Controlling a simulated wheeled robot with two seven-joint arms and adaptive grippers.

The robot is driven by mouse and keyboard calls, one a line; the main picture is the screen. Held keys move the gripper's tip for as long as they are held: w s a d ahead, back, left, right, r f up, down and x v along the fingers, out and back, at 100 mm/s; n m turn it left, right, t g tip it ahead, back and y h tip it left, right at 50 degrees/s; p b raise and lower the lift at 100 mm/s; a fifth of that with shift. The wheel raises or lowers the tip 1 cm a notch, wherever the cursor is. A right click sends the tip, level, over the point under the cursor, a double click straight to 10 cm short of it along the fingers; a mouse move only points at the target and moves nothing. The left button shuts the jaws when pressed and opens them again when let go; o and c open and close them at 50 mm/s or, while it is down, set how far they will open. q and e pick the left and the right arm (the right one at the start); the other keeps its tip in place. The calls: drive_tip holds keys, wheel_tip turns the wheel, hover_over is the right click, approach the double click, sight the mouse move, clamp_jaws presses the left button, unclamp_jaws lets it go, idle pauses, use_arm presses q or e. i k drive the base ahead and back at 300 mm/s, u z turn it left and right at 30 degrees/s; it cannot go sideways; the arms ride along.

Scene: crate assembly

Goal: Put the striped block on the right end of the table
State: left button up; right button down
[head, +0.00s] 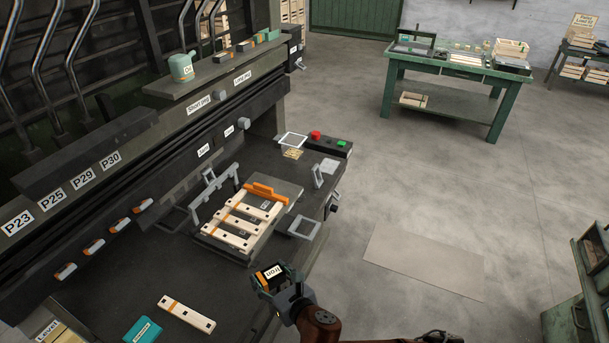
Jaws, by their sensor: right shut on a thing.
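My right gripper (272,279) comes in from the bottom middle and is shut on a small dark block with orange on it and a white label (275,271) that seems to read "Iron". The gripper fingers hide part of this block, so I cannot tell for sure whether it is striped. It is held over the front edge of the dark workbench (110,290). A green table (494,75) stands far off at the upper right, well apart from the gripper. My left gripper is not in view.
A slatted wooden crate part with an orange handle (265,192) lies on the bench. A loose slat (186,314) and a teal box (143,331) lie near the front. The green table bears trays and wood pieces. Open floor (420,200) lies between bench and table.

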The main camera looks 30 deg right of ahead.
sight(287, 173)
drive_tip(key=k, duration=0.3)
drive_tip(key=z, duration=1.65)
drive_tip(key=i, duration=2.45)
drive_tip(key=u, duration=2.5)
